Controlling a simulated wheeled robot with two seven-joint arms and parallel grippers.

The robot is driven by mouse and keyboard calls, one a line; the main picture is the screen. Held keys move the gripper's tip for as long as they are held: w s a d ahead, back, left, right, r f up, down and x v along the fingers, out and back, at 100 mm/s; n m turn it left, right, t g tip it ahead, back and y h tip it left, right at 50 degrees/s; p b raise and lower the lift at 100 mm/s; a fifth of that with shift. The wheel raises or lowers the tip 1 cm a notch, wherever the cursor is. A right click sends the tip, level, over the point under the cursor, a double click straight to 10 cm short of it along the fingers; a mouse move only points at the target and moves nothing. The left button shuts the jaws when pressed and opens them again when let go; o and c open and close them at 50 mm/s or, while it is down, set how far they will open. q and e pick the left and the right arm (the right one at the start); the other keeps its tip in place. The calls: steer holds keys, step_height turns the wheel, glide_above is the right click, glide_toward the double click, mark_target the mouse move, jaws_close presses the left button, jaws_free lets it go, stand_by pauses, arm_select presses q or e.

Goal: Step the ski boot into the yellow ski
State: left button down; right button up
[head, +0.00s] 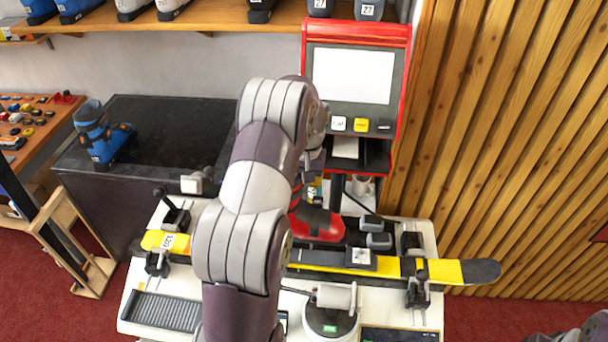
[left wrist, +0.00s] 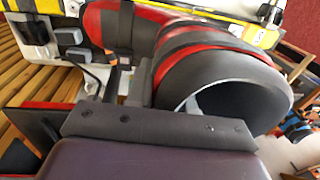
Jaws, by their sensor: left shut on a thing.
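The red and dark grey ski boot (head: 318,226) is partly hidden behind my left arm in the head view, with its toe to the right. In the left wrist view the boot's open cuff (left wrist: 235,95) fills the right side. My left gripper (head: 312,168) is shut on the boot; its fingers show in the left wrist view (left wrist: 130,82). The yellow and black ski (head: 448,271) lies across the bench, and the boot appears just beyond its near edge. I cannot tell whether the sole touches it. My right gripper is not in view.
The white bench (head: 140,318) has clamps (head: 418,292) at both ski ends and a round device (head: 331,318) in front. A red-framed screen machine (head: 352,75) stands behind. A blue boot (head: 104,138) stands on the dark counter (head: 185,125) at left. A slatted wood wall (head: 510,140) bounds the right.

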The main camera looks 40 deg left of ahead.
arm_select(q)
steer(key=f+b, duration=0.1)
steer(key=f, duration=0.2)
steer(key=f+b, duration=0.1)
steer(key=f, duration=0.2)
steer(key=shift+w+f, duration=0.2)
steer(key=shift+f, duration=0.05)
steer(key=shift+s+f+b, duration=0.15)
steer(key=shift+f+b, duration=0.5)
steer(key=shift+f, duration=0.35)
steer(key=shift+r, duration=0.1)
